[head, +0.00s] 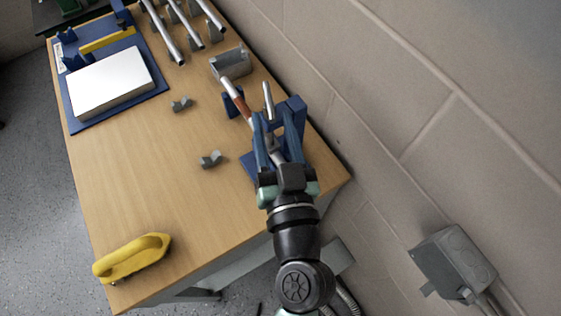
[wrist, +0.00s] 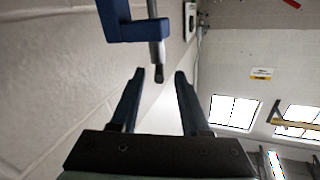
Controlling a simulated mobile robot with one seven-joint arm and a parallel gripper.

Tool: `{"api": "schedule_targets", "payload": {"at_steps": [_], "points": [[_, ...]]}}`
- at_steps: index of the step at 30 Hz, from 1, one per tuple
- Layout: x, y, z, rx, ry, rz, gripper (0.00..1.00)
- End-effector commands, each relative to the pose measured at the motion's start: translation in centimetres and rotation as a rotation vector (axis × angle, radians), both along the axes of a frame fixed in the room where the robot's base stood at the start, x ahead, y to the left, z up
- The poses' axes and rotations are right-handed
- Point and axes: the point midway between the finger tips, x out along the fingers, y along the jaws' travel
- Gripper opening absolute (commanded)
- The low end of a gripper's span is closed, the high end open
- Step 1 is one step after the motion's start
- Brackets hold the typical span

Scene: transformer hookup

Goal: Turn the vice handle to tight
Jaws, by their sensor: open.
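The blue vice (head: 297,105) stands at the right end of the wooden table, partly hidden behind my gripper. Its handle, a grey rod (head: 267,95), shows just beyond the fingers. In the wrist view the handle (wrist: 155,45) hangs from a blue part of the vice (wrist: 140,29), and its dark tip lies between the fingertips or just beyond them. My gripper (head: 271,118) is open, its two blue fingers apart; they also show in the wrist view (wrist: 160,73). I see no finger touching the handle. A pipe with a brown band (head: 240,107) runs into the vice area.
A grey block (head: 231,63) and two small grey V-blocks (head: 181,104) (head: 211,159) stand nearby. Several pipes (head: 165,35) lie at the back. A blue board (head: 75,118) carries a white plate. A yellow handled tool (head: 132,259) lies at the front left. The wall (head: 420,80) is close on the right.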

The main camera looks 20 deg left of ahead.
Motion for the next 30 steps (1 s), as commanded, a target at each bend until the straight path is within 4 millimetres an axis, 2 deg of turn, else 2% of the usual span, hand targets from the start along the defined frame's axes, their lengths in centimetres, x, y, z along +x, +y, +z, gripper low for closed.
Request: {"api": "schedule_targets", "payload": {"at_steps": [1,6,12,18,30], "points": [[-1.0,-0.7,-0.7,-0.001,0.001,-0.003,0.46],[-3.7,-2.2,-0.6,-0.002,0.003,0.000,0.46],[-5.6,-3.3,-0.3,0.000,0.002,0.000,0.46],[-6.2,-3.6,-0.1,0.000,0.002,0.003,0.46],[-6.2,-3.6,0.0,0.001,0.001,0.003,0.46]]}}
